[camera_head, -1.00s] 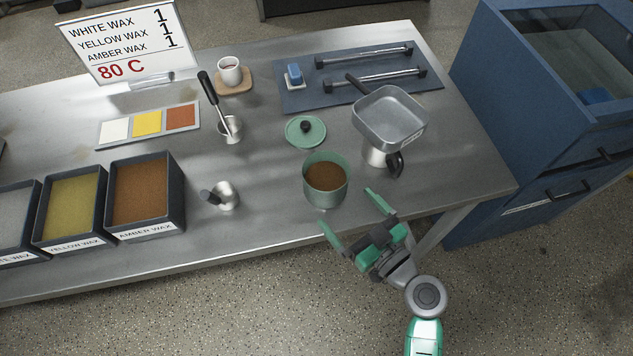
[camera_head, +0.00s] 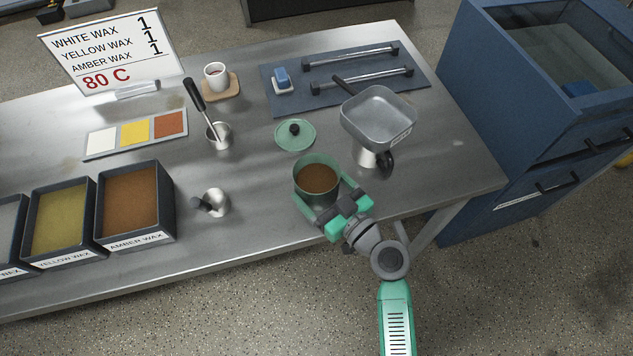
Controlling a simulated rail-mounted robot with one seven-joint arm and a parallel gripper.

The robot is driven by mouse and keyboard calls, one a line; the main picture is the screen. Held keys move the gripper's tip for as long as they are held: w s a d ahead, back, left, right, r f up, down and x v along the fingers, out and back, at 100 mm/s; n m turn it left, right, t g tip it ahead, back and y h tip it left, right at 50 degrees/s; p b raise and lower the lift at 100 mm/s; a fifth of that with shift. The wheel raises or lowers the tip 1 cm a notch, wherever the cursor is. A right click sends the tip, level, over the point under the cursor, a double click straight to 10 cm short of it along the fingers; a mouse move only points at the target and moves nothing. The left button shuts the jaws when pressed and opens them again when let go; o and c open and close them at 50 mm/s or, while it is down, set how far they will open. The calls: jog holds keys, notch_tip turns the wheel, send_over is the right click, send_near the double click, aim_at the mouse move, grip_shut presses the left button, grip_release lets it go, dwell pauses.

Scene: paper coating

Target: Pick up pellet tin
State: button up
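The pellet tin (camera_head: 304,189) is a round, open, pale green tin holding brown contents. It stands upright near the table's front edge. My gripper (camera_head: 320,188) reaches in from the front right, with one finger along each side of the tin. The fingers are very close to its wall. Whether they press on it cannot be told, and the tin's lower front is partly hidden by the gripper. A matching green lid (camera_head: 295,134) with a black knob lies on the table behind the tin.
A square metal pan (camera_head: 378,117) on a stand is close at the right. A small metal cup (camera_head: 216,202) stands to the left, beyond it the amber wax bin (camera_head: 135,205). A blue mat (camera_head: 282,105) with bar tools lies behind. The table (camera_head: 262,225) is clear just left of the tin.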

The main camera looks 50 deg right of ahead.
jog(key=c, duration=0.4)
